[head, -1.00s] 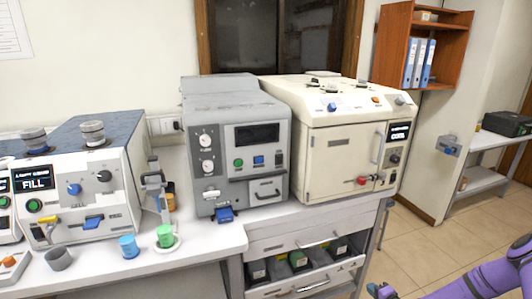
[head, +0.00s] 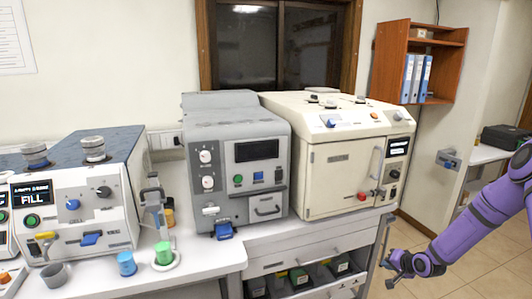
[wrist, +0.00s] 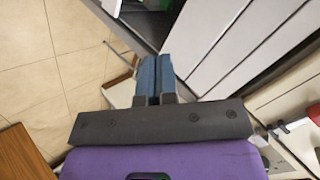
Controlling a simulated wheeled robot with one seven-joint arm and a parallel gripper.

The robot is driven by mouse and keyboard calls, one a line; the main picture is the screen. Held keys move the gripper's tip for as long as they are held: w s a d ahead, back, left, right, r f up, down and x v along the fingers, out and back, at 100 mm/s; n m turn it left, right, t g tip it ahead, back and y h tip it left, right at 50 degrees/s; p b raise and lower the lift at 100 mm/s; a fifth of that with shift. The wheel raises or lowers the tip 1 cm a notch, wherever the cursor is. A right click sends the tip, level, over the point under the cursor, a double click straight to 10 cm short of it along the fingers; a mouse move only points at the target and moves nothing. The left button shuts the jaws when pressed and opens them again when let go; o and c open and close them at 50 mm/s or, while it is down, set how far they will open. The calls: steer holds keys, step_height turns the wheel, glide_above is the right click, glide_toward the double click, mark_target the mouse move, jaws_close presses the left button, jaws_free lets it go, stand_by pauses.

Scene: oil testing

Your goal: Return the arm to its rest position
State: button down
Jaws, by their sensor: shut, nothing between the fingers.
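My gripper (head: 388,268) is at the lower right of the head view, at the end of my purple arm. It hangs over the tiled floor, to the right of the drawer unit under the bench and apart from it. In the wrist view my gripper (wrist: 157,62) shows two blue-grey fingers side by side, closed together with nothing between them.
The cream machine (head: 340,165) and grey machine (head: 235,160) stand on the bench. The drawer unit (head: 300,245) is just left of my gripper. A white FILL machine (head: 75,210) and small blue (head: 127,263) and green cups (head: 164,253) stand at left.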

step_height(320, 180, up, 20)
steer(key=s+a+n+g+h, duration=0.1)
steer(key=n+g+h, duration=0.1)
steer(key=n+h, duration=0.1)
steer(key=s+a+r+n+h, duration=0.1)
steer(key=s+a+r, duration=0.1)
steer(key=s+r, duration=0.5)
steer(key=s+a+r+n+h, duration=0.1)
steer(key=s+a+r, duration=0.2)
steer(key=r, duration=0.8)
steer(key=s+a+r+g, duration=0.1)
steer(key=s+a+r, duration=0.3)
steer(key=s+r, duration=0.75)
steer(key=s+a+n, duration=0.1)
steer(key=s+a, duration=0.1)
steer(key=s, duration=0.7)
steer(key=s+a+r+n+y, duration=0.1)
steer(key=s+a, duration=0.1)
steer(key=s, duration=0.8)
steer(key=shift+a+r+g, duration=0.3)
steer(key=shift+g, duration=0.1)
